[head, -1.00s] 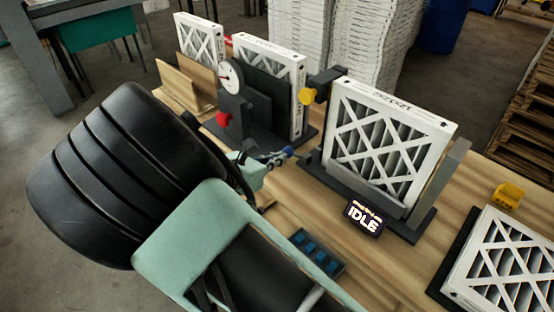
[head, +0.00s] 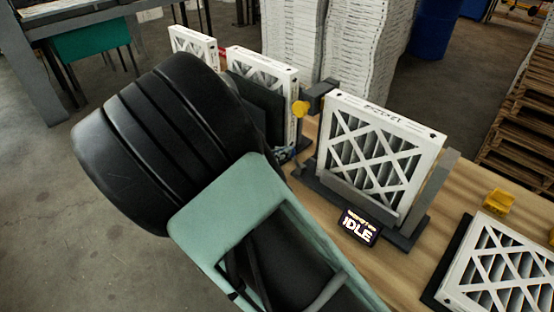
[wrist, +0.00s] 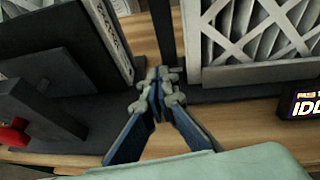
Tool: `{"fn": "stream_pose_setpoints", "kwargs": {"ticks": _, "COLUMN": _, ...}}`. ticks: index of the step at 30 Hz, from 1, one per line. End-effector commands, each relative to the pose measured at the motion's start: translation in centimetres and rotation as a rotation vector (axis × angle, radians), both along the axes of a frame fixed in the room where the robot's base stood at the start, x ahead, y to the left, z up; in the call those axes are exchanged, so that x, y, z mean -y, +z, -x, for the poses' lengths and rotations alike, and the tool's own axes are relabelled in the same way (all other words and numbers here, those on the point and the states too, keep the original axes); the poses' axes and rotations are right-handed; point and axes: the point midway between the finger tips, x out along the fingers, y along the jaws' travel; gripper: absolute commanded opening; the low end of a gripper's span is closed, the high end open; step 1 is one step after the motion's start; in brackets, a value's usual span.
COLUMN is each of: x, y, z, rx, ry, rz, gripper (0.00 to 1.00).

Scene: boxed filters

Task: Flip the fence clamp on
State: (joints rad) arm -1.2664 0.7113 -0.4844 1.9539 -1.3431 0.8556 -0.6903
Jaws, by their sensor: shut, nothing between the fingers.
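A display (head: 359,227) reading IDLE stands before the middle filter. Another filter (head: 500,270) lies at the lower right, near a yellow holder (head: 498,201). A red knob (wrist: 14,133) is at the wrist view's left. Bare wood shows between the display and the lying filter.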

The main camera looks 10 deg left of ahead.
Motion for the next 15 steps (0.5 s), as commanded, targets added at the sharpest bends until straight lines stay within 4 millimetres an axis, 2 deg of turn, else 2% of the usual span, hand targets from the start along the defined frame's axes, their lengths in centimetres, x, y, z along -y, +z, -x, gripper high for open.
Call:
{"fn": "stream_pose_setpoints", "kwargs": {"ticks": 6, "x": 1.6, "y": 1.4, "z": -2.2, "rx": 0.000, "ry": -0.004, "rz": 0.000, "gripper": 0.00}}
{"fn": "stream_pose_setpoints", "kwargs": {"ticks": 15, "x": 3.0, "y": 2.2, "z": -4.3, "rx": 0.000, "ry": -0.002, "rz": 0.001, "gripper": 0.00}}
